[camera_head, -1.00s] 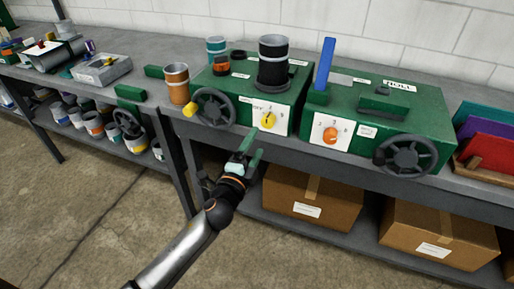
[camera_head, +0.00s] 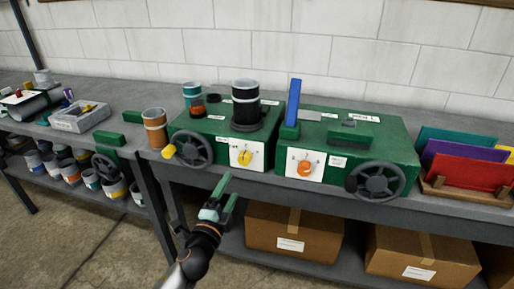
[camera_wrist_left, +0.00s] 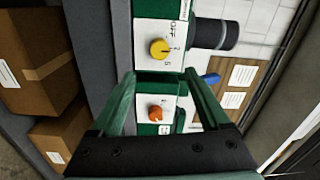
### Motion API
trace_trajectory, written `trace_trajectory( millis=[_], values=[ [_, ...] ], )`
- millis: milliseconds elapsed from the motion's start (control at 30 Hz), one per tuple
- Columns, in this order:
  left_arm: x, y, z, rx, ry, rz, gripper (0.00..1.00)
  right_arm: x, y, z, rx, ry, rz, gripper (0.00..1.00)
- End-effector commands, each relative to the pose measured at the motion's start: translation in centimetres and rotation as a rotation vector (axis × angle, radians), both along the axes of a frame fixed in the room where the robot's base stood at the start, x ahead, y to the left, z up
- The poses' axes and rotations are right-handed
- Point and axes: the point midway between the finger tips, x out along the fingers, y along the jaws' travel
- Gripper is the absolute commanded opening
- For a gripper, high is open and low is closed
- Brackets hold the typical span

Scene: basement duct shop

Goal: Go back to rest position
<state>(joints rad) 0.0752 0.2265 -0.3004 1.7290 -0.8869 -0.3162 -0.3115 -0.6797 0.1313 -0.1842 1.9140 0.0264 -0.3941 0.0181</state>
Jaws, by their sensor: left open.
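My left gripper (camera_head: 224,192) is open and empty in front of the bench edge in the head view, below the green machine with the yellow knob. In the left wrist view its green fingers (camera_wrist_left: 154,82) stand apart with nothing held between them. The yellow knob (camera_head: 244,157) on a white dial plate also shows in the wrist view (camera_wrist_left: 159,48). The orange knob (camera_head: 304,169) on the second green machine appears between the fingers in the wrist view (camera_wrist_left: 155,114), beyond them. My right gripper is in neither view.
The grey bench (camera_head: 440,205) carries two green machines with dark handwheels (camera_head: 375,182), a copper-coloured cylinder (camera_head: 154,128) and a rack of coloured sheets (camera_head: 465,152). Cardboard boxes (camera_head: 292,232) sit on the lower shelf, with several cans (camera_head: 70,172) at left. Open floor lies in front at left.

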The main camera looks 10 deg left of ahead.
Motion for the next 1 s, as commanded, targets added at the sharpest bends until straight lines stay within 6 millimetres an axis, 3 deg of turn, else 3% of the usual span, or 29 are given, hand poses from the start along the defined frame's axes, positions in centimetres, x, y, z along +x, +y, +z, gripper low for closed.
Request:
trace_trajectory(
  millis=[133, 267, 400, 500, 600, 700, 800, 1000],
  values=[
    [-1.2, 0.0, -1.9, -0.067, 0.051, 0.000, 0.79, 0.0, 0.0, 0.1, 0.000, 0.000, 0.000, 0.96],
    [-5.1, -0.2, -7.2, -0.287, 0.204, 0.016, 0.79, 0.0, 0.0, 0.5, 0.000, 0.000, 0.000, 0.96],
    [-12.4, -0.7, -14.2, -0.635, 0.433, 0.087, 0.79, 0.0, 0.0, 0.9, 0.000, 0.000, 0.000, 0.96],
    [-17.8, -1.3, -17.9, -0.870, 0.575, 0.165, 0.79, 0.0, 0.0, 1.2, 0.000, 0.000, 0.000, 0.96],
    [-22.6, -1.9, -20.4, -1.065, 0.688, 0.248, 0.79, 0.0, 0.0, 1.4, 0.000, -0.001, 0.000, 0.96],
    [-26.1, -2.3, -21.8, -1.200, 0.759, 0.317, 0.79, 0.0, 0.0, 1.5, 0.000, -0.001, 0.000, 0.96],
    [-27.9, -2.6, -22.4, -1.277, 0.795, 0.358, 0.79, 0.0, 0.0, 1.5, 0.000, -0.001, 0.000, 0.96],
    [-28.6, -2.7, -22.6, -1.307, 0.809, 0.372, 0.79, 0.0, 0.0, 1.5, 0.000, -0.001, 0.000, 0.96]
  ],
)
